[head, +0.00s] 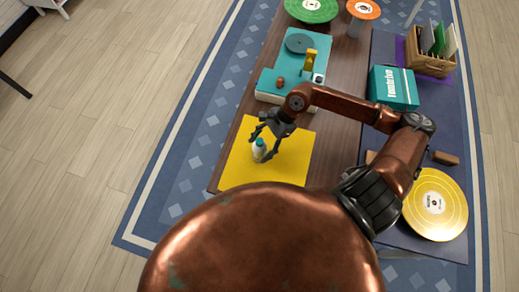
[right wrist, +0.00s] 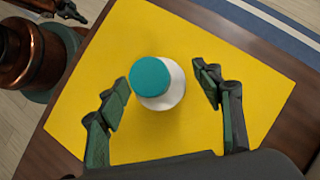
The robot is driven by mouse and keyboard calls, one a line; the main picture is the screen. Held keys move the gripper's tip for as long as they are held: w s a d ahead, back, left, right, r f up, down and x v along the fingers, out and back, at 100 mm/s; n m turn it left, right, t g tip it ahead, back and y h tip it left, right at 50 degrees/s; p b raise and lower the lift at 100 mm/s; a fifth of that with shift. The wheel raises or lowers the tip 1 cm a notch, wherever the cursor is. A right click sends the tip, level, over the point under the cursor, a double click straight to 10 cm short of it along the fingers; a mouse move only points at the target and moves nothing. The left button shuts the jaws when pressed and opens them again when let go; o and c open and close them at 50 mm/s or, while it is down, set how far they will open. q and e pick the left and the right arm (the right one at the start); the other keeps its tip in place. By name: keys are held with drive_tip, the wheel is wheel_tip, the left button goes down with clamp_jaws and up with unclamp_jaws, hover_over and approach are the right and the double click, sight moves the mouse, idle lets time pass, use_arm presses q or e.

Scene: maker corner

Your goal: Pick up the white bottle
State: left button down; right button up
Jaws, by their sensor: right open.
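The white bottle (head: 259,151) has a teal cap and stands upright on a yellow mat (head: 232,172). It also shows in the right wrist view (right wrist: 172,95), seen from above with its cap tilted toward the left. My right gripper (head: 265,146) is open at the bottle. In the right wrist view its two fingers (right wrist: 160,78) stand on either side of the bottle, with yellow mat showing between each finger and the bottle. A dark part at the top left of the right wrist view may be my left gripper (right wrist: 72,12); its jaws cannot be made out.
Behind the mat lies a teal board (head: 313,62) with a yellow part on it. A teal box (head: 393,88), a crate of records (head: 430,64) and a gold record (head: 435,204) lie to the right. The mat around the bottle is clear.

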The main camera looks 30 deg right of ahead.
drive_tip(key=shift+f, duration=0.1)
drive_tip(key=shift+c, duration=0.2)
drive_tip(key=c, duration=1.4)
use_arm(q)
drive_tip(key=shift+w, duration=0.3)
